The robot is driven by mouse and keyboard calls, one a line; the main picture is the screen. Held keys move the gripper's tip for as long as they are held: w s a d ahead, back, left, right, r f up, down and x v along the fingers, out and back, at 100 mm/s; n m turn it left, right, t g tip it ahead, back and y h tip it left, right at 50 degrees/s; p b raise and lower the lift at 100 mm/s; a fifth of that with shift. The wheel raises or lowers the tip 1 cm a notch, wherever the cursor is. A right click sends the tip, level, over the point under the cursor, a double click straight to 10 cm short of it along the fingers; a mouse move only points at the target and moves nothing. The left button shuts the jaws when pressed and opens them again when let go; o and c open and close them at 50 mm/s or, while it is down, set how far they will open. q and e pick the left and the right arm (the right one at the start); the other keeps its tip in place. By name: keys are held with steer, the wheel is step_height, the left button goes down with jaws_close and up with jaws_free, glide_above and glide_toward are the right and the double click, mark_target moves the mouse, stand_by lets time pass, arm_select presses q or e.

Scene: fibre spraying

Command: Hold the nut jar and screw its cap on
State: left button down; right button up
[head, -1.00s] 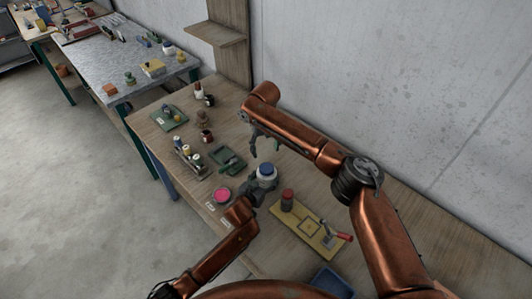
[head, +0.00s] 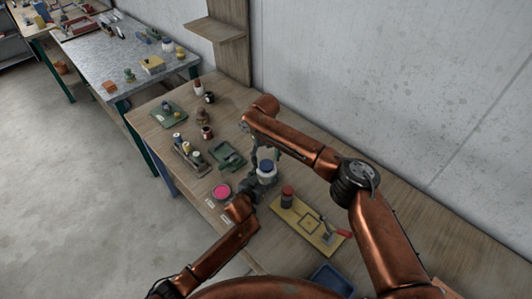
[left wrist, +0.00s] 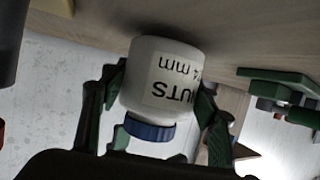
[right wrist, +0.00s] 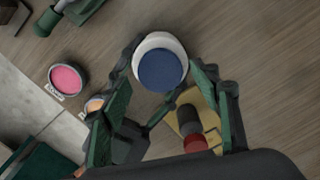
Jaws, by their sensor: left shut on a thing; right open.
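The nut jar (head: 265,178), white with a "NUTS" label, stands on the wooden table. It also shows in the left wrist view (left wrist: 160,85). Its blue cap (right wrist: 161,70) sits on the jar's mouth; I cannot tell how tightly. The cap also shows in the left wrist view (left wrist: 150,129). My left gripper (left wrist: 160,100) is shut on the jar's body, one finger on each side. My right gripper (right wrist: 163,85) is open above the jar, its fingers on either side of the cap with no clear contact. In the head view its fingertips are partly hidden.
A yellow board (head: 300,226) with a red-topped container (head: 287,198) and a red-handled clamp is right of the jar. A pink pot (head: 221,191) is to the left. The wall is behind.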

steer(key=shift+f, duration=1.15)
steer(key=shift+c, duration=0.3)
